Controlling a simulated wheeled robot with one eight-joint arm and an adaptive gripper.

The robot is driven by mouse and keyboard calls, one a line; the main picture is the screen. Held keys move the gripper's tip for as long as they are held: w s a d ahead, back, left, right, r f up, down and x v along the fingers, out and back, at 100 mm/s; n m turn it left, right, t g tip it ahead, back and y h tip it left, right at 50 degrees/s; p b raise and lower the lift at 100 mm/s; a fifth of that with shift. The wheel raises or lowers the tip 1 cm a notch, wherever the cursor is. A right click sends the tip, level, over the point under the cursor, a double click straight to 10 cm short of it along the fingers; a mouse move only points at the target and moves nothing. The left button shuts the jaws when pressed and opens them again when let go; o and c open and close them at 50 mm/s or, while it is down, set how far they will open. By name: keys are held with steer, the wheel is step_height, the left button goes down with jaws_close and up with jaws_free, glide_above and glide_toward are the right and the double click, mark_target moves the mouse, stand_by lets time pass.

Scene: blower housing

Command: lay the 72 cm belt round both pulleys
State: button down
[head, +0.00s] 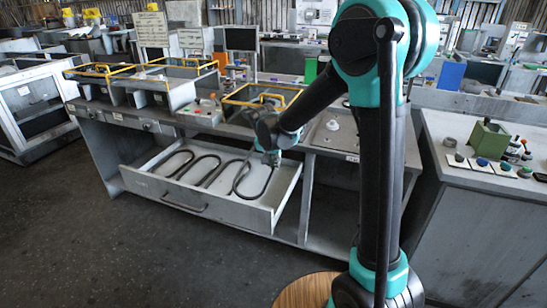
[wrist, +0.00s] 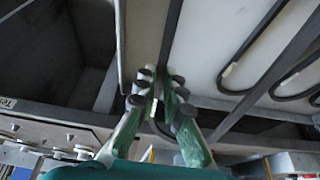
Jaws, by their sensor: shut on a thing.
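My gripper (head: 271,157) is over the right end of an open drawer, with its fingers closed on a black belt. A grey panel with small round parts (head: 333,125) is on the bench to the right, partly behind my arm. I cannot tell whether these round parts are the pulleys. The belt's length marking is not readable.
The white drawer (head: 200,206) stands out from the bench front. More black belts (head: 204,170) lie in it, left of the held one. Yellow-railed bins (head: 262,97) stand on the bench. A separate cabinet (head: 480,215) with a green block and coloured knobs is at right. The floor ahead is clear.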

glide_above(275, 187)
steer(key=s, duration=0.1)
steer(key=shift+a+f, duration=0.15)
steer(key=shift+f, duration=1.55)
steer(key=shift+a+f, duration=0.15)
steer(key=shift+f, duration=1.5)
steer(key=shift+f, duration=1.25)
steer(key=c, duration=1.6)
jaws_free()
steer(key=shift+r, duration=0.15)
steer(key=shift+r, duration=3.65)
